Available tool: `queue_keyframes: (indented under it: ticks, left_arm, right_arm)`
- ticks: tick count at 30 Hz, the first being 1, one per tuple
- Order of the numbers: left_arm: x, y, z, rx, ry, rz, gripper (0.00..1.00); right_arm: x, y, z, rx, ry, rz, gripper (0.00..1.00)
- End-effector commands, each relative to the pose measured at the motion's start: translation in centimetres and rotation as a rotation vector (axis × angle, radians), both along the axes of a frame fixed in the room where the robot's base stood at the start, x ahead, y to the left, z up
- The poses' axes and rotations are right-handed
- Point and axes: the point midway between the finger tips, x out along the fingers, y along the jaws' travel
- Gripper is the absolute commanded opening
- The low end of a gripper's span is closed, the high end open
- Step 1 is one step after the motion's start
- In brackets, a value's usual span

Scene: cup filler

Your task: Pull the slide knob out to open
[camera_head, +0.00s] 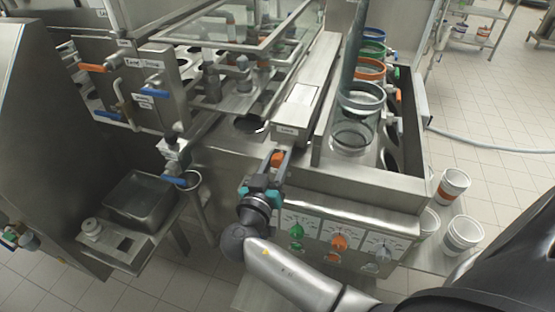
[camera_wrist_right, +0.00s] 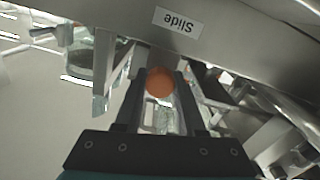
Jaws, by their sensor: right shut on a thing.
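The slide knob is a small orange ball (camera_head: 277,158) at the front end of the slide, below a small label. It also shows in the right wrist view (camera_wrist_right: 160,81), between the two fingers, under a metal bar with the label "Slide" (camera_wrist_right: 178,19). My right gripper (camera_head: 279,160) comes up from the lower middle in the head view and is shut on the knob. In the right wrist view its fingers (camera_wrist_right: 160,88) flank the knob on both sides. My left gripper is not in view.
The slide's long metal housing (camera_head: 320,70) runs back from the knob. Glass-like cylinders with coloured rims (camera_head: 360,98) stand to its right. Colored dials (camera_head: 338,242) are on the front panel. White cups (camera_head: 462,233) stand at the right. A metal box (camera_head: 143,198) with a blue-handled valve is at the left.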

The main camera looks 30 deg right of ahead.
Motion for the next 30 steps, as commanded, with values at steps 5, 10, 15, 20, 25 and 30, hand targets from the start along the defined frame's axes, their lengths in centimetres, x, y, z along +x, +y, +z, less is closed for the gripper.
queue_keyframes:
  ticks: [5, 10, 15, 20, 25, 30]
  left_arm:
    - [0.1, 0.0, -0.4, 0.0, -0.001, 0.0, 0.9]
    - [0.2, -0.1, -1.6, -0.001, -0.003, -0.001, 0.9]
    - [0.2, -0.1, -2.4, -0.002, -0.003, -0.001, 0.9]
    - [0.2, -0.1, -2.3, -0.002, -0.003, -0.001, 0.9]
    - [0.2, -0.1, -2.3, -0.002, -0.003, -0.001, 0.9]
    - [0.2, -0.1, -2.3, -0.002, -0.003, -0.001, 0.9]
  right_arm:
    - [-0.5, 0.6, -0.1, -0.001, -0.002, 0.0, 0.0]
    - [-2.5, 3.0, -0.3, 0.004, -0.003, 0.001, 0.0]
    - [-4.0, 4.7, -0.1, 0.0, -0.003, -0.001, 0.0]
    - [-4.2, 4.9, 0.1, -0.002, -0.001, -0.001, 0.0]
    - [-4.2, 5.0, 0.1, -0.001, -0.001, 0.0, 0.4]
    - [-4.2, 4.9, 0.1, 0.0, 0.0, 0.0, 0.59]
